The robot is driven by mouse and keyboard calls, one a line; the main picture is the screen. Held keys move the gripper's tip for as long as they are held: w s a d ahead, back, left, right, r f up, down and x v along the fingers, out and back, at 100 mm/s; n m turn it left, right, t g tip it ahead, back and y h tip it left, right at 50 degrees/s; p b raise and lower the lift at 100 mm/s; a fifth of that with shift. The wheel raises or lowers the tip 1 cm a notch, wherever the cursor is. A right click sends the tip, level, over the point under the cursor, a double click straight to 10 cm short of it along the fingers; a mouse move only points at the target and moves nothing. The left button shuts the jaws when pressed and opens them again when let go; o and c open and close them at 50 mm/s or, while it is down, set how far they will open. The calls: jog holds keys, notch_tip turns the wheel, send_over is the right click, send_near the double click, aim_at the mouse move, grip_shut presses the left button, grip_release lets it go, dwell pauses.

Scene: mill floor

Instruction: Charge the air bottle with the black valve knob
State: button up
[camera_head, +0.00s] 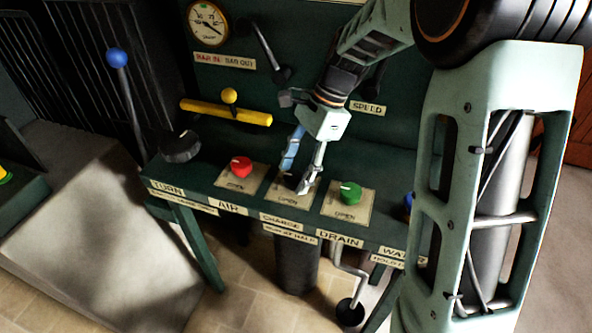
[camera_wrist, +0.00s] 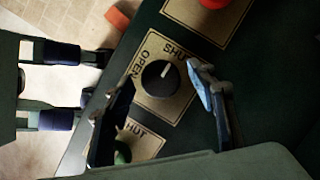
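The black valve knob (camera_wrist: 160,82) sits on a tan plate (camera_wrist: 178,103) marked OPEN and SHUT in the wrist view. Its white pointer line is toward the SHUT word. In the head view my gripper (camera_head: 296,178) is over the middle plate above the CHARGE label (camera_head: 283,222) and mostly hides the knob. My gripper (camera_wrist: 162,78) is open, with one finger on each side of the knob in the wrist view; I cannot tell whether either touches it. A dark cylinder (camera_head: 297,265) stands below the bench; I cannot tell if it is the air bottle.
A red knob (camera_head: 241,166) above AIR and a green knob (camera_head: 350,193) above DRAIN flank the middle plate closely. A black handwheel (camera_head: 180,146), a blue-topped lever (camera_head: 118,57), a yellow bar (camera_head: 226,112) and a dial gauge (camera_head: 207,23) are at the left and back.

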jog(key=c, duration=1.1)
jog(key=shift+p, duration=0.35)
jog(key=n+p, duration=0.1)
jog(key=n+g+p, duration=0.1)
jog(key=n+p, duration=0.1)
jog(key=shift+r+h, duration=0.25)
jog(key=shift+h, duration=0.05)
jog(key=n+p, duration=0.2)
jog(key=n+g+h+p, duration=0.1)
jog(key=n+p, duration=0.1)
jog(key=shift+w+a+f, duration=0.1)
jog(key=shift+w+a, duration=0.05)
jog(key=n+h+p, duration=0.1)
jog(key=n, duration=0.1)
jog(key=n+h+p, duration=0.1)
jog(key=n, duration=0.2)
jog(key=shift+a+g+p, duration=0.1)
jog(key=shift+g+p, duration=0.2)
jog(key=shift+g, duration=0.1)
jog(key=n+h, duration=0.1)
jog(key=n, duration=0.1)
jog(key=n+p, duration=0.1)
jog(key=n, duration=0.1)
jog(key=shift+a+f+n+h, duration=0.1)
jog(key=shift+f+n+h, duration=0.05)
jog(key=shift+n+h, duration=0.2)
